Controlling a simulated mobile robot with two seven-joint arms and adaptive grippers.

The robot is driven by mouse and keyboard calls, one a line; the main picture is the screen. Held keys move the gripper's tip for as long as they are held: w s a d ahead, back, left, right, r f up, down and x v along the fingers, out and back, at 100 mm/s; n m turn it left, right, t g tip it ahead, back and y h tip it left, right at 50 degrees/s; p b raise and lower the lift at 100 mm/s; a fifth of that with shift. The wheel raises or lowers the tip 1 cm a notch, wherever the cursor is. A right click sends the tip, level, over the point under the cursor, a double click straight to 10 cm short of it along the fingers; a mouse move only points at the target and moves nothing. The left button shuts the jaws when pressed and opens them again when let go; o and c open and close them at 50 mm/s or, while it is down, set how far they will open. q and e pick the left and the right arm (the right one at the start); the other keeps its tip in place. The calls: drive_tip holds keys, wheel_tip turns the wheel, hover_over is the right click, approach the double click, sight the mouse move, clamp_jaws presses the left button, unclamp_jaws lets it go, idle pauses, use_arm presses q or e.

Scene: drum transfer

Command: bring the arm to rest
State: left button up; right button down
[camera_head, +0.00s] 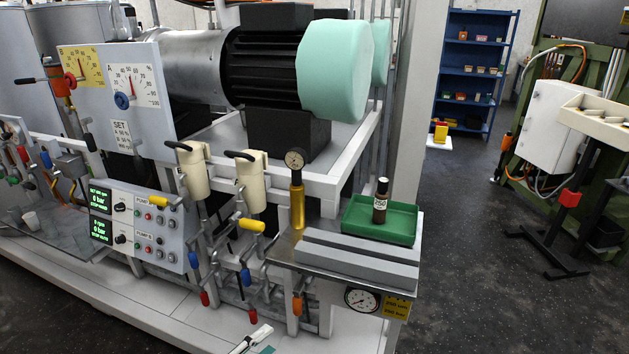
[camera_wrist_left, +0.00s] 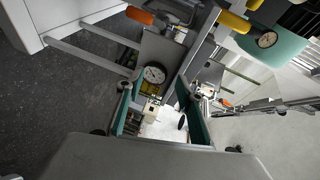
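My left gripper (camera_head: 257,342) shows only in part at the bottom edge of the head view, low in front of the machine and apart from the small bench. In the left wrist view my left gripper (camera_wrist_left: 157,108) has its two teal-padded fingers spread wide, with nothing held between them. A pressure gauge (camera_wrist_left: 154,74) and a yellow plate show beyond the fingers. My right gripper is in neither view.
A green tray (camera_head: 354,229) holding a dark bottle (camera_head: 381,201) stands on the bench beside grey blocks (camera_head: 345,259) and a brass gauge fitting (camera_head: 297,200). Valve handles and pipes crowd the machine front. Dark floor (camera_head: 480,290) lies open to the right.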

use_arm(q)
drive_tip(key=s+a+f+n+g+y, duration=0.1)
drive_tip(key=s+a+f+n+y, duration=0.2)
drive_tip(key=s+f+n, duration=0.3)
drive_tip(key=s+a+f+n+g+y, duration=0.1)
drive_tip(key=s+a+f+n+y, duration=0.3)
drive_tip(key=s+n, duration=0.5)
wheel_tip(320, 180, down, 2)
drive_tip(key=a+n, duration=0.1)
drive_tip(key=n, duration=0.3)
drive_tip(key=shift+s+a+f, duration=0.15)
drive_tip(key=shift+s+a, duration=0.1)
drive_tip(key=shift+a, duration=0.05)
drive_tip(key=shift+n, duration=0.3)
idle(0.4)
